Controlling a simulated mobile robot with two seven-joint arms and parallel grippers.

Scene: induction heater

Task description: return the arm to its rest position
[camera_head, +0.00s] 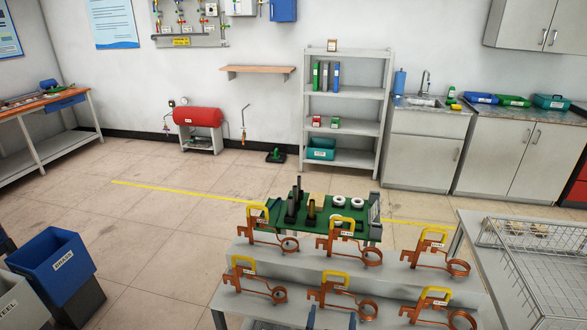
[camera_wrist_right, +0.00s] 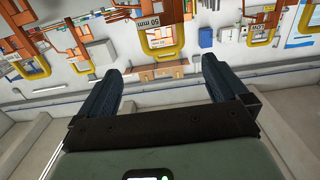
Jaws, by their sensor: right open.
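My right gripper (camera_head: 332,318) shows only by its dark fingertips at the bottom edge of the head view, in front of the lower row of coils. In the right wrist view the gripper (camera_wrist_right: 162,85) is open, its two dark fingers wide apart with nothing between them. Several copper induction coils with yellow handles, such as the front middle coil (camera_head: 348,300), stand in two rows on a stepped grey rack (camera_head: 300,258). Coils also show in the wrist view, one labelled 50 mm (camera_wrist_right: 160,40). My left gripper is in neither view.
Behind the rack is a green-topped stand (camera_head: 328,230) with dark posts and white rings. A wire basket (camera_head: 530,262) is on a table at right. A blue bin (camera_head: 55,262) stands at left. The floor between bin and rack is clear.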

